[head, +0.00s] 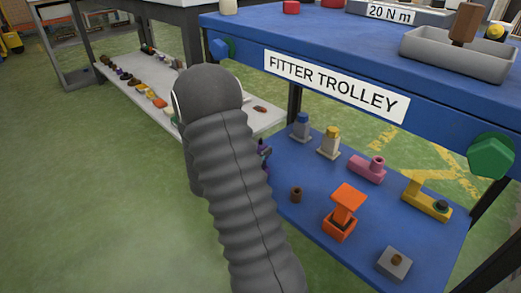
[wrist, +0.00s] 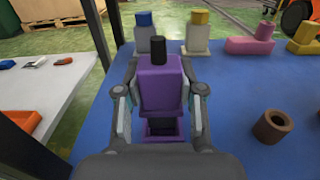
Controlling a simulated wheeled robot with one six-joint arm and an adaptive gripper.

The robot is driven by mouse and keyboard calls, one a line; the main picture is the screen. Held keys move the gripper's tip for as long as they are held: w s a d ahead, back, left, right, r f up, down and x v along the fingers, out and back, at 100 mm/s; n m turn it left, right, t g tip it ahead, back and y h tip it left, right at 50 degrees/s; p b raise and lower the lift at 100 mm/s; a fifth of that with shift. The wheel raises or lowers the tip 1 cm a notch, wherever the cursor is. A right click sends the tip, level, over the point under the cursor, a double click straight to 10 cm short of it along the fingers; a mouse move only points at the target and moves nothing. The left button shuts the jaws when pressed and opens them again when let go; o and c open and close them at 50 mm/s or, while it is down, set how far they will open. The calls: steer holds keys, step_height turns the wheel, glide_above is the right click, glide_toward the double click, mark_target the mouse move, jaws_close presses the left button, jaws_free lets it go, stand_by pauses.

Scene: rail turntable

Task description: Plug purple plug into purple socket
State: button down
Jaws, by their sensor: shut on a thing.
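My gripper (wrist: 160,92) is shut on the purple plug (wrist: 161,84), with a finger on each side. The plug is a purple block with a black knob on top, and it looks upright. Just below it in the wrist view is the purple socket (wrist: 160,137), with a dark opening. Whether the plug touches the socket or is apart from it, I cannot tell. In the head view my arm hides the gripper and most of the purple parts; only a purple sliver (head: 266,151) shows beside the arm.
Blue (wrist: 144,35) and yellow-topped (wrist: 199,30) plugged pairs stand behind. A pink fitting (head: 367,168), a yellow fitting (head: 427,200), an orange pair (head: 344,212), a brown ring (wrist: 272,126) and a grey block (head: 394,262) share the blue shelf. The trolley's blue top (head: 290,30) overhangs it. A white shelf (head: 140,85) lies left.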

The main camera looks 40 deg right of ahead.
steer(key=shift+f, duration=2.1)
steer(key=c, duration=0.6)
jaws_free()
steer(key=shift+c, duration=0.2)
steer(key=shift+a, duration=0.1)
steer(key=a, duration=1.1)
steer(key=shift+s+a, duration=0.4)
steer(key=shift+s, duration=0.05)
